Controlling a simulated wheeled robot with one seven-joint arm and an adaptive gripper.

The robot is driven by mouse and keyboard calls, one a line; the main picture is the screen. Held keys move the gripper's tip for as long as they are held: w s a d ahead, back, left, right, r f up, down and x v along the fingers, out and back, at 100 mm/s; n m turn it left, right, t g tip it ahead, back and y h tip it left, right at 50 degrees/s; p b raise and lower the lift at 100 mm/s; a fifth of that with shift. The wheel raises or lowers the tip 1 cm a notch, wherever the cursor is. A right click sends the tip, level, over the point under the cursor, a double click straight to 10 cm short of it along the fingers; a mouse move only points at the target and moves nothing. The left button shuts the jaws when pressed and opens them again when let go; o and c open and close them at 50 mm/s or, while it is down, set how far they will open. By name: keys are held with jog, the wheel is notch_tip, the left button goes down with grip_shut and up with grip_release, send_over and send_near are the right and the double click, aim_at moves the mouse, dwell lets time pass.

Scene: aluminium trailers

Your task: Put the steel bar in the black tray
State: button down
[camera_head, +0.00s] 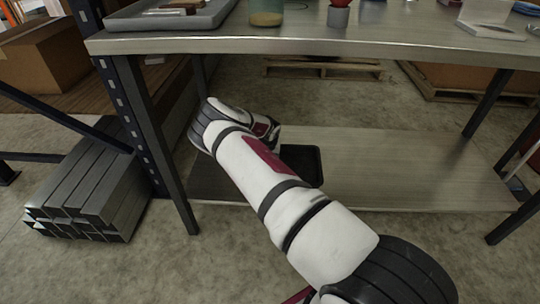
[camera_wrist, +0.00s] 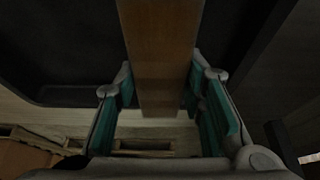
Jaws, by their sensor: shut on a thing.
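The black tray (camera_head: 308,168) lies on the low shelf under the workbench, and my arm hides its middle in the head view. Its dark floor and rim also fill much of the wrist view (camera_wrist: 62,55). My gripper (camera_wrist: 162,95) has teal pads and is shut on the steel bar (camera_wrist: 160,45). The bar looks flat and brownish in dim light and runs away from me between the fingers. It lies over the dark tray area in the wrist view; I cannot tell whether it touches the tray. The gripper is hidden behind my arm in the head view.
The workbench top (camera_head: 330,42) hangs over the shelf, with a grey tray (camera_head: 170,20) and small items on it. Bench legs stand at both sides. A stack of metal tubes (camera_head: 90,190) lies at left. The shelf (camera_head: 410,165) is clear right of the tray.

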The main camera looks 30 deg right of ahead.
jog(key=shift+w+f+b, duration=0.1)
jog(key=shift+f+b, duration=0.4)
jog(key=shift+f, duration=0.8)
jog(key=shift+f, duration=0.2)
jog(key=c, duration=1.1)
grip_release()
jog(key=shift+o, duration=0.2)
jog(key=p+v, duration=0.4)
jog(key=v, duration=0.8)
jog(key=shift+d+r, duration=0.1)
jog(key=shift+s, duration=0.25)
